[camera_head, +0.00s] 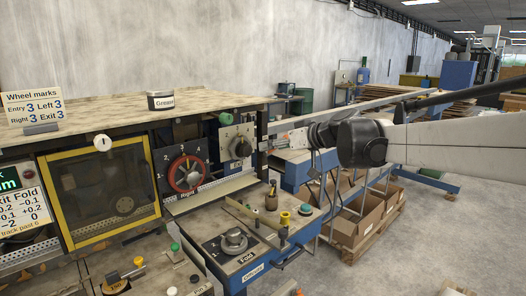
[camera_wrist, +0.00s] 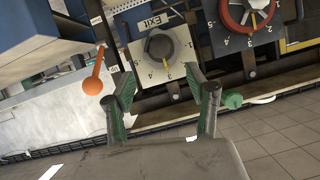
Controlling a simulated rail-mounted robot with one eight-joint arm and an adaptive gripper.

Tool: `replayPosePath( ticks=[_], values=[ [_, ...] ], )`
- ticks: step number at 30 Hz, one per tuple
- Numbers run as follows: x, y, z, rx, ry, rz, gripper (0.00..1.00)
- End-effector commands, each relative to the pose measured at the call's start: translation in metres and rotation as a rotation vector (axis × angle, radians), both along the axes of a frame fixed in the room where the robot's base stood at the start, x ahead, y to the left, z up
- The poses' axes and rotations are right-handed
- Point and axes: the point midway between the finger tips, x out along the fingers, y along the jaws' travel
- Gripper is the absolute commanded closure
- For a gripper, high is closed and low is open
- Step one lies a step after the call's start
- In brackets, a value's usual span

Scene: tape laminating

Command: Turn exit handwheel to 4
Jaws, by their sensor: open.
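The exit handwheel is a grey round knob (camera_wrist: 160,46) on a pale square plate marked EXIT and with numbers around it, in the wrist view. A small yellow mark shows at the knob's lower edge, near the 4; the exact reading is too small to be sure of. In the head view the same knob (camera_head: 240,147) sits on its plate to the right of the red wheel. My gripper (camera_wrist: 158,76) is open, its two green fingers apart and empty, with the knob beyond and between their tips. In the head view my gripper (camera_head: 300,138) is to the right of the knob.
A red-rimmed wheel (camera_head: 186,174) stands left of the exit knob, and it also shows in the wrist view (camera_wrist: 250,14). An orange ball-ended lever (camera_wrist: 93,86) is near the left finger. A sign (camera_head: 33,108) lists 3 for every wheel. A bench (camera_head: 255,240) with knobs juts out below.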

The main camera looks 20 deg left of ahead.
Motion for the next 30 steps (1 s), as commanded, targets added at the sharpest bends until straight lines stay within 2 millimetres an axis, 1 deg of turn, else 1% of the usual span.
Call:
replayPosePath(
  ticks=[12, 18, 24, 30],
  values=[
    [0.030, 0.058, -0.026, -0.001, 0.001, 0.001, 0.48],
    [0.044, 0.084, -0.038, -0.001, 0.000, -0.001, 0.48],
    [0.052, 0.100, -0.046, -0.001, 0.002, 0.000, 0.48],
    [0.055, 0.106, -0.049, -0.001, 0.001, -0.001, 0.48]
  ],
)
